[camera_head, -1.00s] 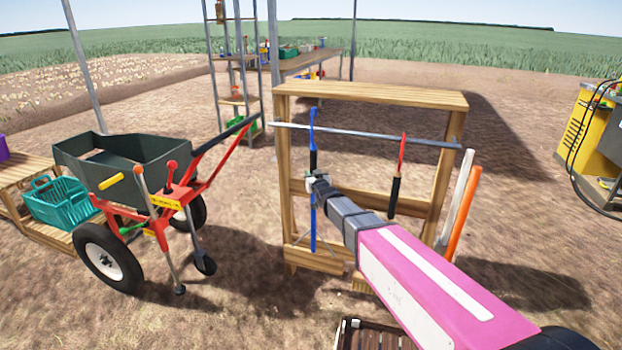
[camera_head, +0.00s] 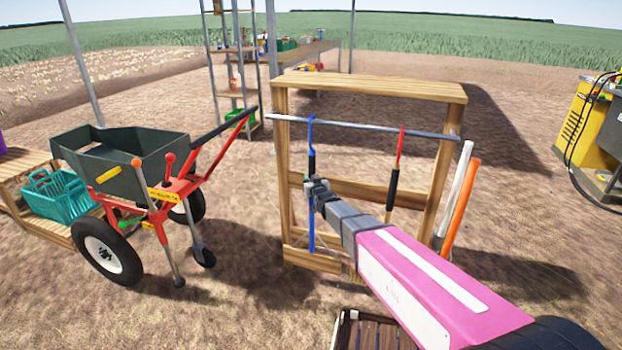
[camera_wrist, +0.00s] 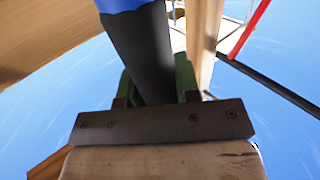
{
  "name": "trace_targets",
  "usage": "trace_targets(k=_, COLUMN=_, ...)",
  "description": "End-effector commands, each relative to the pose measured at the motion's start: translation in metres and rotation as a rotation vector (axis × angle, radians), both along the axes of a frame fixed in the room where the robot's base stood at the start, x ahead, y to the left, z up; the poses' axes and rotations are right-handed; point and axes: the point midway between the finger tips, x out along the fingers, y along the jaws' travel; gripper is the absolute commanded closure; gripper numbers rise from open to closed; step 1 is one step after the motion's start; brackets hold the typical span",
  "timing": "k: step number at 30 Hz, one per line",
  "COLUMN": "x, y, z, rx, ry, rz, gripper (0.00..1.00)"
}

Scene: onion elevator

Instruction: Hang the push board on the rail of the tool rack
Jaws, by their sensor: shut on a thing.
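The push board is a blue tool with a black grip (camera_head: 312,163) and a blue hooked upper end (camera_head: 310,132); its blue lower part hangs below my gripper. My gripper (camera_head: 316,188) is shut on the black grip, in front of the rack's left half. In the wrist view the black grip (camera_wrist: 143,50) runs between the two green fingers, with blue above it. The tool rack (camera_head: 370,87) is a wooden frame with a grey metal rail (camera_head: 355,127) across it. The hook top is at the rail's height; I cannot tell whether it rests on the rail.
A red tool with a black grip (camera_head: 393,185) hangs from the rail to the right. White and orange poles (camera_head: 460,208) lean at the rack's right side. A red-framed barrow (camera_head: 130,165) stands left. A dark slatted crate (camera_head: 372,330) is at the bottom. The rail between the two tools is clear.

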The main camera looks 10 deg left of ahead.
Motion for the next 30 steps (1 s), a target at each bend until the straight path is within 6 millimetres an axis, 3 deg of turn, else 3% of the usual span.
trace_targets(k=7, x=0.000, y=0.000, z=0.000, rx=0.001, ry=-0.002, rz=0.000, gripper=1.00)
trace_targets(k=8, x=0.000, y=0.000, z=0.000, rx=0.001, ry=-0.002, rz=0.000, gripper=0.67)
trace_targets(k=10, x=0.000, y=0.000, z=0.000, rx=0.001, ry=-0.002, rz=0.000, gripper=0.44)
trace_targets(k=11, x=0.000, y=0.000, z=0.000, rx=0.001, ry=-0.002, rz=0.000, gripper=0.40)
trace_targets(k=23, x=-0.005, y=-0.003, z=0.000, rx=0.000, ry=0.000, rz=0.000, gripper=0.40)
trace_targets(k=30, x=-0.030, y=-0.019, z=0.001, rx=0.001, ry=-0.001, rz=0.000, gripper=0.40)
